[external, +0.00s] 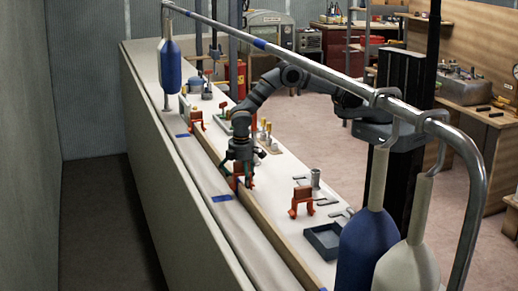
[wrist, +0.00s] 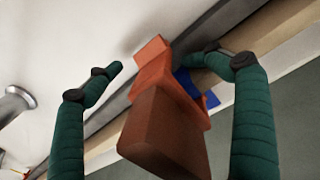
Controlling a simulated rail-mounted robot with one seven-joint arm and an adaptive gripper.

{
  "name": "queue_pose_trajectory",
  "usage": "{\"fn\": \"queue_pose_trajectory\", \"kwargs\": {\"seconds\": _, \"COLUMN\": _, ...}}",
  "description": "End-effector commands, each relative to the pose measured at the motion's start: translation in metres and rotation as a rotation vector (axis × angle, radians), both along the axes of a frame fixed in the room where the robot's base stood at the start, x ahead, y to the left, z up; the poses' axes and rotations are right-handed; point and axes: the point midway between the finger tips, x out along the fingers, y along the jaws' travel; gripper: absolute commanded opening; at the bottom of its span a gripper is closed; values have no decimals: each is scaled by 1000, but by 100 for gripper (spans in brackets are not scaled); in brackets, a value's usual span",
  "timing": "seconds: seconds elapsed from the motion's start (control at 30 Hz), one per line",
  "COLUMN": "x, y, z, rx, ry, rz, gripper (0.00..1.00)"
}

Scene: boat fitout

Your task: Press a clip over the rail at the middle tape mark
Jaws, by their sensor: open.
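The rail (external: 262,220) is a long, narrow strip along the bench, with blue tape marks beside it. One mark (external: 222,198) lies near my gripper and another (external: 182,135) farther back. My gripper (external: 240,178) points down over the rail. In the wrist view its green fingers (wrist: 158,66) stand apart on either side of an orange clip (wrist: 165,130), with gaps visible. The clip is at the rail, with blue tape (wrist: 190,85) showing behind it. Whether it is fully seated over the rail is hidden. Another orange clip (external: 196,119) is on the rail farther back.
A loose orange clip (external: 302,200) stands on the bench at right, near a dark tray (external: 322,241) and a metal cylinder (external: 315,178). An overhead steel tube (external: 310,65) holds hanging blue (external: 367,232) and white (external: 410,262) fenders. Tools stand behind my gripper.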

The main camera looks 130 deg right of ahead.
Motion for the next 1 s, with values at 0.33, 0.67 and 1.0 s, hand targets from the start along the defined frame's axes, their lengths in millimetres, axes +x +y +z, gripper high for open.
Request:
{"fn": "queue_pose_trajectory", "kwargs": {"seconds": 0.33, "x": 6, "y": 1, "z": 27, "rx": -3, "ry": -15, "rz": 0, "gripper": 84}}
{"fn": "queue_pose_trajectory", "kwargs": {"seconds": 0.67, "x": 4, "y": 4, "z": 95, "rx": -2, "ry": -12, "rz": 0, "gripper": 84}}
{"fn": "queue_pose_trajectory", "kwargs": {"seconds": 1.0, "x": 2, "y": 6, "z": 121, "rx": -1, "ry": -3, "rz": 0, "gripper": 84}}
